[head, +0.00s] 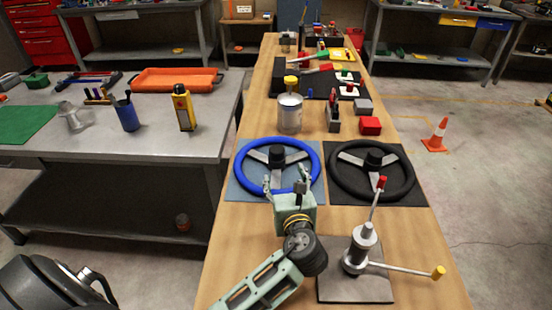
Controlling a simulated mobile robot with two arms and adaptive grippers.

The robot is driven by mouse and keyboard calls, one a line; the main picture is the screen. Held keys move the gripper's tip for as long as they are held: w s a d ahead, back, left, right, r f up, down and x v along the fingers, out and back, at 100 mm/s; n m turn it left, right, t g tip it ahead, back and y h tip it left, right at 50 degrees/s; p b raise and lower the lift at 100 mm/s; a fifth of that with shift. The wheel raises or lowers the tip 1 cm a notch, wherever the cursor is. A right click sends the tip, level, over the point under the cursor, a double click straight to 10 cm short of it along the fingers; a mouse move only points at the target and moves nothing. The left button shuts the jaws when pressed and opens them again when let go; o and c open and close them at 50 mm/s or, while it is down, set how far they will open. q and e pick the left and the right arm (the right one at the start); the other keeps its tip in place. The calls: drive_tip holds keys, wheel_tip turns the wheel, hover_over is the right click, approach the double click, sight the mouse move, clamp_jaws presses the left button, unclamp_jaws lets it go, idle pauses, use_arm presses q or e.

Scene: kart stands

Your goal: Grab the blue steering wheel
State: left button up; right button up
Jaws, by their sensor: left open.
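The blue steering wheel (239,179) lies flat on a blue-grey mat (237,194) on the wooden table, with grey spokes and a dark hub. My left gripper (286,178) is open over the near part of its rim. Its fingers point away from me and overlap the rim in the picture; I cannot tell whether they touch it. The gripper hides part of the near rim. My right gripper is not in view.
A black steering wheel (407,188) lies on a dark mat to the right. A metal stand with levers (358,252) is at the near right. A can (290,114) and red block (370,126) stand beyond the wheels. A grey workbench (200,140) is left.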

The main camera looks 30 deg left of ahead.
sight(278, 161)
use_arm(q)
drive_tip(key=x, duration=0.5)
drive_tip(key=shift+w+a, duration=0.45)
drive_tip(key=shift+w, duration=0.2)
drive_tip(key=x, duration=0.3)
drive_tip(key=shift+w+a+f, duration=0.15)
drive_tip(key=shift+w+a, duration=0.05)
drive_tip(key=shift+w+a+f, duration=0.15)
drive_tip(key=shift+w+a, duration=0.15)
drive_tip(key=shift+w, duration=0.05)
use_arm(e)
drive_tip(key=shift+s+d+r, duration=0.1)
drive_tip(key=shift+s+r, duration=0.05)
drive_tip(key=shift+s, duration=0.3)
